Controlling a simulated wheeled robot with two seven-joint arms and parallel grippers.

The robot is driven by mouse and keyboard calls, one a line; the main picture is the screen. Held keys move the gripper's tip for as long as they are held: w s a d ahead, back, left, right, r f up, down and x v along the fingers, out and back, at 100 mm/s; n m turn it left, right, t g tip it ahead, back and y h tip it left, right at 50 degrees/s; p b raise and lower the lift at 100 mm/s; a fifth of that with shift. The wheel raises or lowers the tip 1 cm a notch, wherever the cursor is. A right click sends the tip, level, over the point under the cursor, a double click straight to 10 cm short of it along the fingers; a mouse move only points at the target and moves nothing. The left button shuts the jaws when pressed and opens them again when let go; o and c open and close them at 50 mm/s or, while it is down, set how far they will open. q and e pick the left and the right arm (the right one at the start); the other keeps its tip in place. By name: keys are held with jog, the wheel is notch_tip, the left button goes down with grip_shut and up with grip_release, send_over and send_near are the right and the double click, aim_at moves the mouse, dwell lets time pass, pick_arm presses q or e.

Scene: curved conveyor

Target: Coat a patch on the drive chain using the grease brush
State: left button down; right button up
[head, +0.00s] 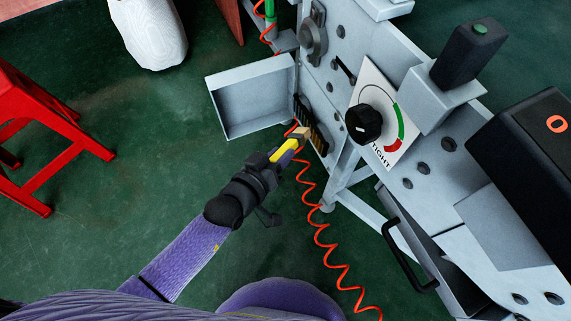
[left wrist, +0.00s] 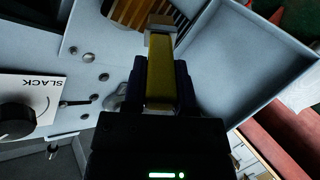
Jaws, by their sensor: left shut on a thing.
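The grease brush (head: 284,151) has a yellow handle and a pale tan head. My left gripper (head: 272,160) is shut on its handle. The brush points up and right in the head view, its head at the opening in the grey machine side. The drive chain (head: 318,138) shows there as a dark and brassy ribbed strip. In the left wrist view the brush handle (left wrist: 161,78) runs up from the jaws, and its head overlaps the ribbed chain (left wrist: 129,12). I cannot tell whether the bristles touch the chain. My right gripper is not in view.
An open grey box-like cover (head: 222,110) stands left of the opening. A black knob on a dial plate (head: 396,100) is to the right. A coiled red hose (head: 323,245) hangs below the brush. A red stool (head: 45,130) stands at left; green floor between is clear.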

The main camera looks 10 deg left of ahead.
pick_arm(q)
jog(key=w+a+b, duration=0.3)
jog(key=w+a, duration=0.1)
jog(key=w, duration=0.3)
jog(key=shift+a, duration=0.3)
jog(key=s+a, duration=0.3)
jog(key=a, duration=0.2)
jog(key=shift+s, duration=0.2)
dwell(0.3)
jog(key=shift+s+a, duration=0.45)
jog(key=shift+a, duration=0.2)
jog(key=shift+s+a, duration=0.4)
jog(key=shift+a, duration=0.2)
